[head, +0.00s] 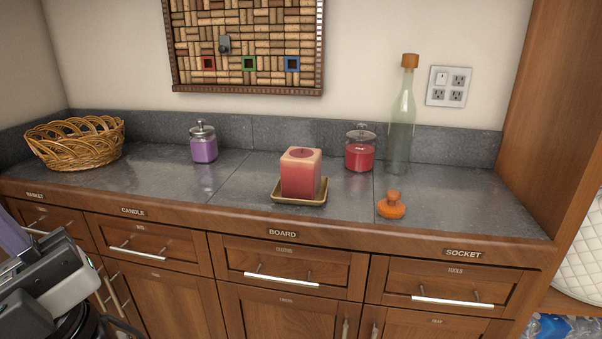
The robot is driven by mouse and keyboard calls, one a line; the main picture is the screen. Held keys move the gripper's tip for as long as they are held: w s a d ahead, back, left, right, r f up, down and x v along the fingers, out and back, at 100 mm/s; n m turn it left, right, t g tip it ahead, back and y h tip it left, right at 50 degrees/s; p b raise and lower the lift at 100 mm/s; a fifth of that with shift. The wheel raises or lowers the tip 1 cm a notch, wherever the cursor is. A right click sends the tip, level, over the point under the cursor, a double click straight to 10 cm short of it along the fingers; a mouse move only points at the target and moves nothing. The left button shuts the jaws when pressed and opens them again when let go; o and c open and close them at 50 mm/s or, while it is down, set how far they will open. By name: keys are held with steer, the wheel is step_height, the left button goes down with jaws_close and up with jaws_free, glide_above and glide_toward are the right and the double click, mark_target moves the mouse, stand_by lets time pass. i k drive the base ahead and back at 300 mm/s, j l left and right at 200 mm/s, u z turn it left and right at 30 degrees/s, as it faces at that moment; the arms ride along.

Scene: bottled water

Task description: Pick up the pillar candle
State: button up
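The pillar candle (301,173) is a squarish red-pink block, paler at the top, with a dark hollow in its top face. It stands upright on a small gold-brown tray (285,196) near the front middle of the counter. My gripper (22,270) seems to be partly in view at the lower left edge, in front of the cabinets and well apart from the candle. Its fingertips are not clear, so I cannot tell whether it is open or shut.
A red jar candle (360,150) and a tall corked bottle (401,125) stand behind to the right. An orange knobbed object (391,206) lies at the right front. A purple jar (203,144) and wicker basket (75,143) stand left. Bare counter (235,185) lies left of the tray.

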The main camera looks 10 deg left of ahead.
mark_target(300, 167)
steer(key=i+l+u, duration=0.4)
steer(key=l+u, duration=0.2)
steer(key=i, duration=0.5)
